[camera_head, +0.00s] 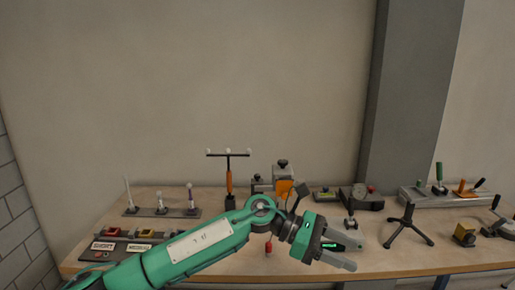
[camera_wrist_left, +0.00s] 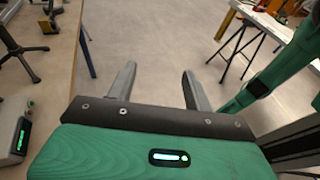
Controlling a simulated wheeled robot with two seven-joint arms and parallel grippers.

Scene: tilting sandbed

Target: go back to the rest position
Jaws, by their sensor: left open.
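My left gripper (camera_head: 340,256) is at the end of the green arm that comes in from the lower left of the head view. It hangs over the front part of the table (camera_head: 400,262), its fingers pointing right. In the left wrist view the two grey fingers (camera_wrist_left: 158,88) are apart with only grey floor between them. The gripper is open and empty. My right gripper does not show in the head view.
Tools and fixtures stand on the table: an orange-handled T-shaped tool (camera_head: 229,180), a black tripod stand (camera_head: 408,228), a grey lever box (camera_head: 445,195) and a small yellow block (camera_head: 464,234). A grey pillar (camera_head: 410,90) rises behind. The left wrist view shows open floor (camera_wrist_left: 160,40).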

